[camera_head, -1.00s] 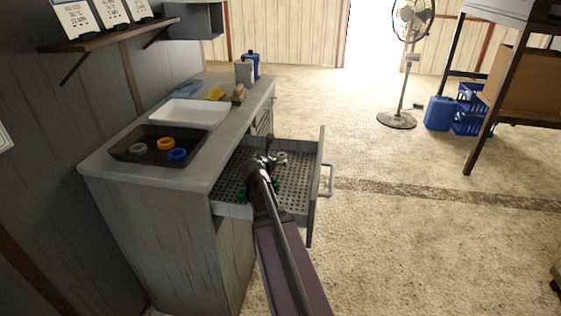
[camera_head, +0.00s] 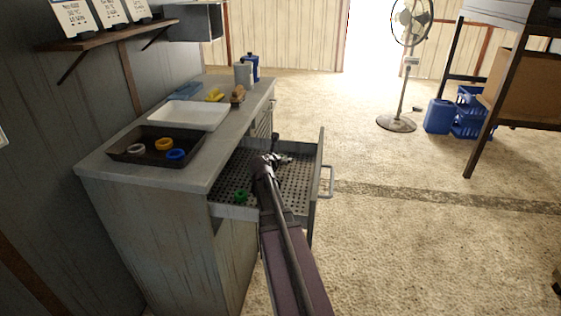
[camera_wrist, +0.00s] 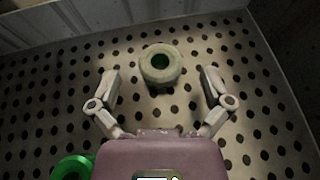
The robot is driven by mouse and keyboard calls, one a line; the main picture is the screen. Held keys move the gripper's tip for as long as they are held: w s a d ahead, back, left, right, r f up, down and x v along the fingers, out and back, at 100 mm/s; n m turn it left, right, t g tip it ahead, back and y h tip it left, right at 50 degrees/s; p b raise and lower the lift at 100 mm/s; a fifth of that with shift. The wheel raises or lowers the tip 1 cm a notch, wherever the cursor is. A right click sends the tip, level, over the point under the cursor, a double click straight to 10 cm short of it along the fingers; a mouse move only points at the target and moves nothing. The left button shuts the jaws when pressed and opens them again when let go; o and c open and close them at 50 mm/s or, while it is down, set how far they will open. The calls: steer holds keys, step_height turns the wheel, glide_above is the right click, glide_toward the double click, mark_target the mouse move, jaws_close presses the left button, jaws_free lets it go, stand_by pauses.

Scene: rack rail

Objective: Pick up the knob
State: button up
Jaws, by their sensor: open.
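A pale, ring-shaped knob (camera_wrist: 160,65) with a dark centre hole lies on the perforated drawer floor in the wrist view. A bright green ring-shaped piece (camera_wrist: 73,168) is partly cut off at the lower left; a green one also shows in the head view (camera_head: 241,196), at the drawer's near left. My gripper (camera_wrist: 160,82) is open, with one finger on each side of the pale knob and neither visibly touching it. In the head view my gripper (camera_head: 283,159) is over the drawer and the pale knob cannot be made out there.
The open drawer (camera_head: 314,190) has raised walls and a front handle on the right. On the counter are a dark tray (camera_head: 118,159) with several coloured rings, a white tray (camera_head: 222,112), a brush and bottles. Open floor lies to the right.

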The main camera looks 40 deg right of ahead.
steer(key=shift+b+x, duration=0.35)
steer(key=shift+x, duration=0.95)
steer(key=c, duration=1.3)
